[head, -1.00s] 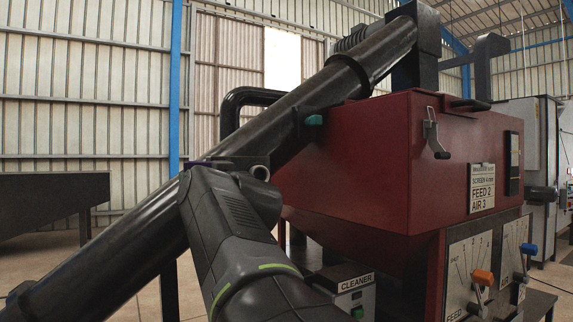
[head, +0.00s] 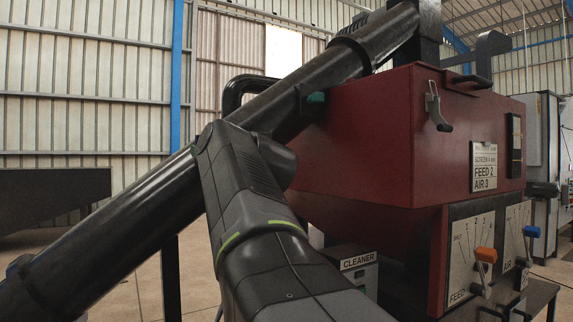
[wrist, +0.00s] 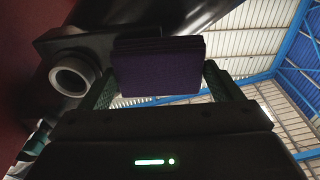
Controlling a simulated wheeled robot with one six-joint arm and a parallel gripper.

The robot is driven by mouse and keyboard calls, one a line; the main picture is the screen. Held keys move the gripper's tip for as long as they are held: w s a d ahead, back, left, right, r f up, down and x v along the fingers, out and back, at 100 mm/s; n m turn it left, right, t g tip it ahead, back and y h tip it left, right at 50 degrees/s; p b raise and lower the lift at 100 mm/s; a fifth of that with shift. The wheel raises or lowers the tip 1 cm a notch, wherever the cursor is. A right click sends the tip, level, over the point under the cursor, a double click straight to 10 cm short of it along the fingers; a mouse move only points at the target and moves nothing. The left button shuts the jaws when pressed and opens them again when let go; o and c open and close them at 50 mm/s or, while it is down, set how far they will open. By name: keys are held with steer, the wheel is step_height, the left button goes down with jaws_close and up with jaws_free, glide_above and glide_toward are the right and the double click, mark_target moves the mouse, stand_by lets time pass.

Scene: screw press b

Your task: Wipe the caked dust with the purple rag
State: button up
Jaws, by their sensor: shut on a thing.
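The purple rag (wrist: 158,68) is a folded, flat dark-purple pad in the wrist view. My gripper (wrist: 160,82) is shut on it, with one green-grey finger at each side. Behind the rag is the large dark inclined tube (wrist: 190,15); I cannot tell whether the rag touches it. The same tube (head: 140,232) crosses the head view diagonally, and my arm covers part of it. In the head view my gripper and the rag are hidden behind my arm. I cannot make out the caked dust in either view.
A round metal pipe stub (wrist: 75,72) is close left of the gripper. The red hopper machine (head: 365,150) stands right of my arm, with a latch (head: 436,108) and an orange-knobbed lever (head: 485,255). A box marked CLEANER (head: 358,262) is below.

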steer(key=shift+w+d+b, duration=0.3)
steer(key=shift+d+b, duration=0.1)
steer(key=shift+d, duration=0.1)
steer(key=s+a+p, duration=0.1)
steer(key=p, duration=0.1)
steer(key=s+a+p, duration=0.1)
steer(key=a+p, duration=0.1)
steer(key=shift+r+p, duration=0.1)
steer(key=shift+p, duration=0.3)
steer(key=shift+d, duration=0.1)
